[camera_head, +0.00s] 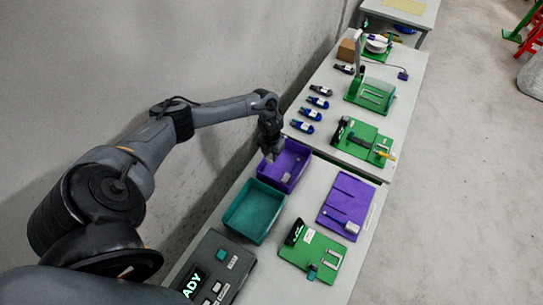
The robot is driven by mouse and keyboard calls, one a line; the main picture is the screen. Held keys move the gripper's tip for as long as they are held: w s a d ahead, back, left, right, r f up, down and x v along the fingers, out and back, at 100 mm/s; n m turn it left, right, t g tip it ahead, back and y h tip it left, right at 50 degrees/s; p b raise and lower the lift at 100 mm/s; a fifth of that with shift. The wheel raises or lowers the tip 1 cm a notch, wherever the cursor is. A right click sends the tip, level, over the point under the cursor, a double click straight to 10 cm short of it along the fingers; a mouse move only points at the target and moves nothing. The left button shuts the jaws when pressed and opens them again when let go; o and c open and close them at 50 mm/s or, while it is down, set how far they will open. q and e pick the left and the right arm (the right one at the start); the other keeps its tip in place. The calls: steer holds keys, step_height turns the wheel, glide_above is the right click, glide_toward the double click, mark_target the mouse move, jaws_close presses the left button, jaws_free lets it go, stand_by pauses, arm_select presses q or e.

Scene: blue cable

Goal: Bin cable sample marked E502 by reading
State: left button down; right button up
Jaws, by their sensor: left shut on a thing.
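My left gripper (269,157) points down at the far left wall of the purple bin (301,150). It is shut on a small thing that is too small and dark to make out. A small pale patch (287,177) shows inside the purple bin; I cannot tell what it is. The teal bin (238,205) stands in front of it and looks empty. Several dark and blue cable samples with white labels, such as this blue one (311,114), lie in a row on the far table. Their markings are too small to read. My right gripper is out of view.
A purple board (338,205) and a green fixture (320,245) lie right of the bins. A dark console (208,260) with a lit display is in front. More green fixtures (375,145) and a brown box (346,50) stand on the far table. A wall runs along the left.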

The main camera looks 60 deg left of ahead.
arm_select(q)
steer(key=shift+d+f+b, duration=0.1)
steer(key=shift+f+b, duration=0.4)
steer(key=shift+f, duration=0.2)
steer(key=shift+f+b, duration=3.65)
steer(key=shift+f, duration=0.6)
steer(key=shift+f+b, duration=0.3)
steer(key=shift+b, duration=0.1)
steer(key=shift+f+b, duration=0.65)
steer(key=shift+f, duration=0.05)
steer(key=shift+f+b, duration=0.45)
steer(key=shift+f, duration=0.05)
steer(key=c, duration=0.7)
jaws_free()
steer(key=shift+c, duration=0.2)
